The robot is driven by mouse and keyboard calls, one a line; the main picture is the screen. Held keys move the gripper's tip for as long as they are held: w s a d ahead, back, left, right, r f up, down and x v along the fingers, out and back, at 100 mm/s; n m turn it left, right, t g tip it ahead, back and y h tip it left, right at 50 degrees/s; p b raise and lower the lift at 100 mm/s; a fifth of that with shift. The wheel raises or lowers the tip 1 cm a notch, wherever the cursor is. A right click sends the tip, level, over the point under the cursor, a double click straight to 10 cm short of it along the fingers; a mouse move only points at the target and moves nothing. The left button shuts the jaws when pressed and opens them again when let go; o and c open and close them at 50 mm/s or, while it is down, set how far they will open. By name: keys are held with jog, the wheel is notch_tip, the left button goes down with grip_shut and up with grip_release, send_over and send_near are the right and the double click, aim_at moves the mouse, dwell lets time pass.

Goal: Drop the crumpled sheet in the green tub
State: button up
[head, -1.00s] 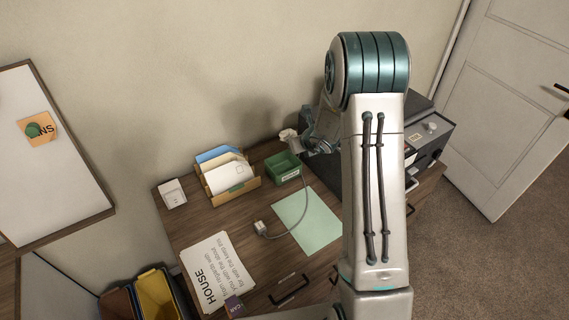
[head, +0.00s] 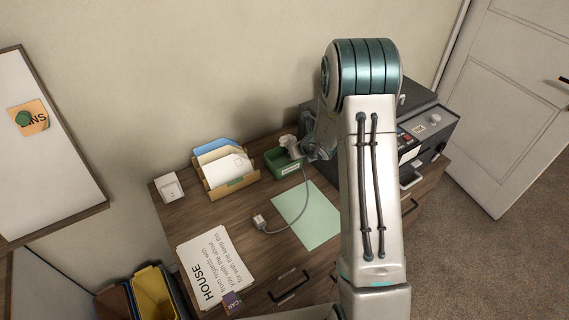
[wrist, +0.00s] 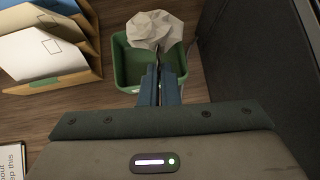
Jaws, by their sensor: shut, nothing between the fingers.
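The crumpled sheet (head: 288,141) is a white wad at the back of the green tub (head: 286,169). In the wrist view the crumpled sheet (wrist: 155,28) overlaps the far rim of the green tub (wrist: 125,72). I cannot tell whether it rests on the rim, is inside or is above it. My gripper (wrist: 158,52) is shut, with its narrow fingers over the tub and their tips at the near edge of the sheet. No sheet shows gripped between them. In the head view my arm partly hides the gripper.
A letter rack (head: 232,188) with envelopes stands left of the tub. A dark machine (head: 425,130) stands close on the right. A pale green sheet (head: 308,215), a cable plug (head: 259,221) and a printed page (head: 208,265) lie in front on the desk.

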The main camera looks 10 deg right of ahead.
jog(key=o, duration=0.5)
jog(key=v, duration=1.3)
jog(key=shift+s+r, duration=0.25)
jog(key=shift+s, duration=0.05)
jog(key=shift+d, duration=0.1)
